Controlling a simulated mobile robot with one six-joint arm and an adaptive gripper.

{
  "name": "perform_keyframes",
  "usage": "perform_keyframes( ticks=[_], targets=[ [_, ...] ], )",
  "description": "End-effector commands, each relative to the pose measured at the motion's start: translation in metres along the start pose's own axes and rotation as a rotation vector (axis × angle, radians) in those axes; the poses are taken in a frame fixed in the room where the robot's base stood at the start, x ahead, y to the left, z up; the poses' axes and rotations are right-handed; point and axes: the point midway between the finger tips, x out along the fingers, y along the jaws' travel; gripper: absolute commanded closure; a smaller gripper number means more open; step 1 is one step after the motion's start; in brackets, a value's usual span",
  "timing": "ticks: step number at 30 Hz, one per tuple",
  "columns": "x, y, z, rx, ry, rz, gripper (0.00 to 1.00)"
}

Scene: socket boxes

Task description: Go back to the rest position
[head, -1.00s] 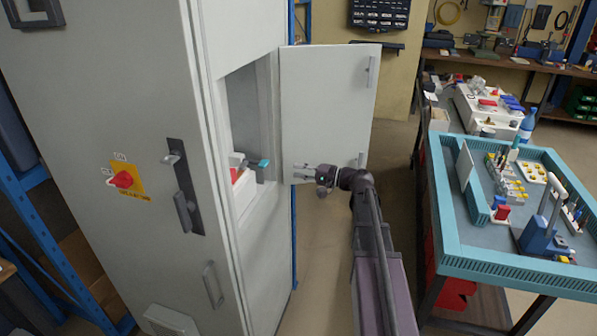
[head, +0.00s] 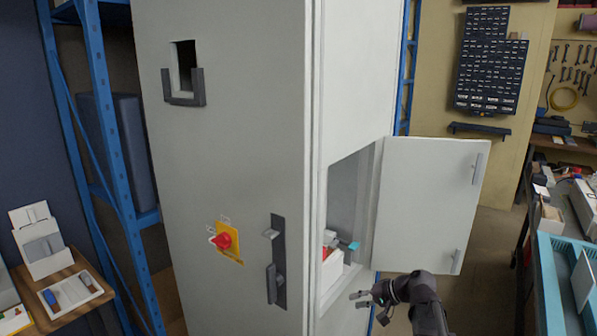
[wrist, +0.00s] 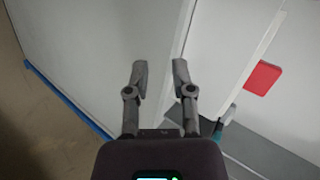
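My gripper (head: 370,298) is in front of the grey cabinet (head: 240,130), just below and left of the open compartment door (head: 430,200). Its fingers point left. In the wrist view the two fingers of my gripper (wrist: 159,75) stand apart with nothing between them, so it is open and empty. A pale panel lies beyond the fingertips.
The open compartment holds a white box (head: 331,268) with red in it and a teal-tipped part (head: 351,246). A red switch (head: 223,240) and a dark handle (head: 276,270) are on the cabinet front. A blue rack (head: 100,120) stands left, a teal-edged table (head: 548,285) right.

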Motion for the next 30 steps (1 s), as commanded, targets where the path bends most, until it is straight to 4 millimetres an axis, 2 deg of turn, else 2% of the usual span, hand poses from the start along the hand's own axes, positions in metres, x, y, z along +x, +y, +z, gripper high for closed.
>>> perform_keyframes(
  ticks=[1,7,15,21,30],
  targets=[
    [0.003,-0.001,0.015,-0.018,-0.024,0.057,0.69],
    [0.012,0.014,0.057,-0.091,-0.108,0.301,0.69],
    [0.001,0.033,0.105,-0.192,-0.197,0.632,0.69],
    [-0.015,0.041,0.126,-0.252,-0.235,0.83,0.69],
    [-0.025,0.045,0.134,-0.282,-0.249,0.932,0.69]
  ],
)
